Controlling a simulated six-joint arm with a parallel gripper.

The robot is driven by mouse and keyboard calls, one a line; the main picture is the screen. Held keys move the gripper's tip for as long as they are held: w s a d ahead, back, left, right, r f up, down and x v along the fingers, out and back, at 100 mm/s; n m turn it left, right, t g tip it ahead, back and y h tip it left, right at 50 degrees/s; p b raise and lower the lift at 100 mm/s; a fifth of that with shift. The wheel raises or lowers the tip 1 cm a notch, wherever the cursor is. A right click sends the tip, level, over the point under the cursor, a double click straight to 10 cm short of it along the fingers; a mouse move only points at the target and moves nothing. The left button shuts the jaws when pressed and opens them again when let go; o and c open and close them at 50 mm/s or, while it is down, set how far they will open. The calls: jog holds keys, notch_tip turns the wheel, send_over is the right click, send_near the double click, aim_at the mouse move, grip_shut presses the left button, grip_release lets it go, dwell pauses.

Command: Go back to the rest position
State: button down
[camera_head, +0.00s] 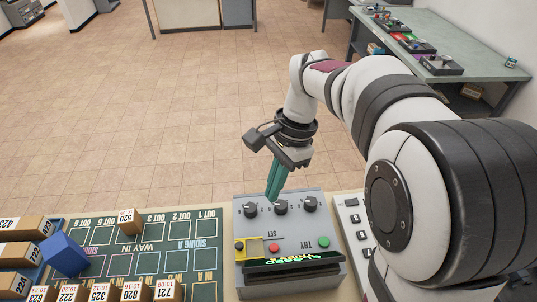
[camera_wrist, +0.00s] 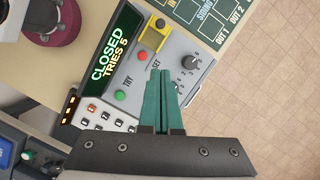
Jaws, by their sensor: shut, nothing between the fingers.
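My gripper (camera_head: 272,192) is shut with its green fingers together and nothing between them. In the head view its tips are just over the grey control box (camera_head: 290,215), near the middle one of its three black knobs (camera_head: 281,207). I cannot tell whether the tips touch it. In the wrist view the shut fingers (camera_wrist: 163,85) point at the same box, and one knob (camera_wrist: 187,63) shows beside them. The box's display (camera_wrist: 108,58) reads "CLOSED" and "TRIES 5". A red button and a green button sit on its face, beside a yellow part.
A dark green board (camera_head: 150,262) marked with squares lies left of the box. It bears numbered wooden blocks and a blue block (camera_head: 64,254). A panel with several switches (camera_head: 353,222) stands right of the box. A grey table (camera_head: 455,50) with gadgets is at the back right. The floor beyond is clear.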

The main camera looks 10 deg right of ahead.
jog(key=s+d+f+n+t+h, duration=0.1)
jog(key=s+n, duration=0.6)
jog(key=s, duration=1.3)
jog(key=shift+s+d+f, duration=0.15)
jog(key=shift+s+f, duration=0.2)
jog(key=shift+f, duration=0.3)
